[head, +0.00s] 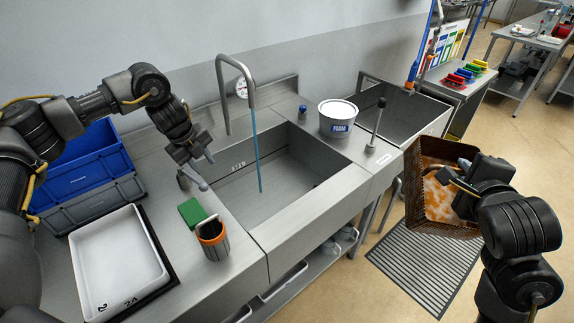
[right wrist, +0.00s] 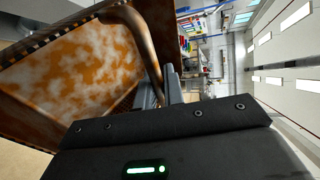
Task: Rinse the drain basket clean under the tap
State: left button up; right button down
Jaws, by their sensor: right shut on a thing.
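The drain basket (head: 418,205) is brown, with orange and whitish dirt patches inside. It hangs at the right, above the floor and outside the sink.
A white tub marked FOAM (head: 338,117) and an upright metal rod (head: 376,125) stand right of the basin. A grated mat (head: 425,265) lies on the floor.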

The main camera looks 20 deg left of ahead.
pick_arm(q)
notch_tip(320, 180, up, 4)
jog(key=n, duration=0.1)
send_over(199, 182)
jog(key=s+a, duration=0.1)
jog(key=s, duration=0.2)
jog(key=shift+g+y, duration=0.3)
jog(key=f, duration=0.3)
jog(key=w+f+p, duration=0.1)
jog(key=f, duration=0.3)
jog(key=w+f+p, duration=0.1)
jog(key=f, duration=0.3)
jog(key=shift+w+d+f, duration=0.15)
jog(key=shift+d, duration=0.2)
jog(key=shift+w+f, duration=0.1)
jog(key=shift+f, duration=0.25)
grip_shut()
